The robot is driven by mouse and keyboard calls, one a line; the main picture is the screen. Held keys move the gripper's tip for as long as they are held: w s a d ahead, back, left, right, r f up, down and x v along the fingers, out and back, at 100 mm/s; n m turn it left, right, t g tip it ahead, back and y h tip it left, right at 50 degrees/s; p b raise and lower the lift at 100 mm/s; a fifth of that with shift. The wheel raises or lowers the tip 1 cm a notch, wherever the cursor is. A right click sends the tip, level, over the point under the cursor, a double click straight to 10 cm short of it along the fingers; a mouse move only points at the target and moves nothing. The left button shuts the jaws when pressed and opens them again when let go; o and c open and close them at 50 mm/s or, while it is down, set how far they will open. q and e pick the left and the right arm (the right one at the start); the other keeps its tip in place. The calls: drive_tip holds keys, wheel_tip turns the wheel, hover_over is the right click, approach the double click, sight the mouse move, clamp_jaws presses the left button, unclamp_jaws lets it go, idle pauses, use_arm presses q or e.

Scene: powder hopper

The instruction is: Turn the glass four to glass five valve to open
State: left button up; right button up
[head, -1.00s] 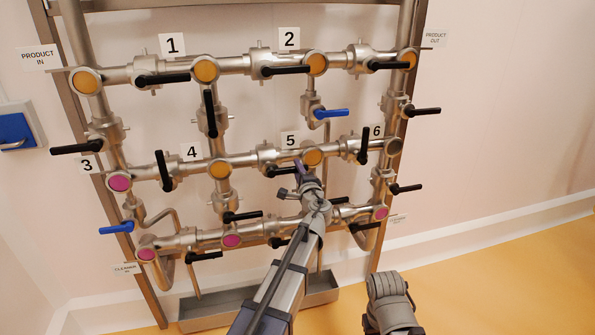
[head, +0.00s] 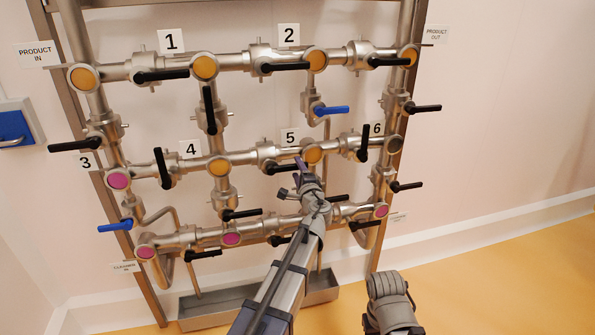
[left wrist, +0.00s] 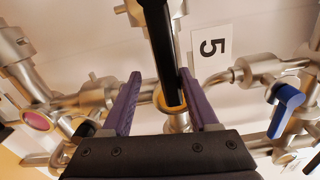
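The valve (head: 265,153) between glass four (head: 219,168), an orange sight glass, and glass five (head: 313,154), also orange, sits in the middle pipe row. Its black handle (head: 281,168) lies roughly along the pipe, pointing right toward glass five. In the left wrist view the handle (left wrist: 162,45) comes down from the top, its end between my fingers. My left gripper (head: 297,177) is open in front of the handle's end; its purple fingers (left wrist: 164,103) stand on either side with gaps. The orange rim of glass five is partly hidden behind the handle there.
Label 5 (head: 290,138) is above the pipe. A blue-handled valve (head: 331,110) sits above glass five. Lower black handles (head: 242,215) are near my left arm. A metal trough (head: 218,308) lies below the rack. The floor to the right is clear.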

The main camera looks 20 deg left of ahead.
use_arm(q)
drive_tip(key=shift+w, duration=0.15)
idle(0.3)
drive_tip(key=v, duration=0.7)
drive_tip(key=shift+s+d, duration=0.2)
drive_tip(key=shift+s, duration=0.15)
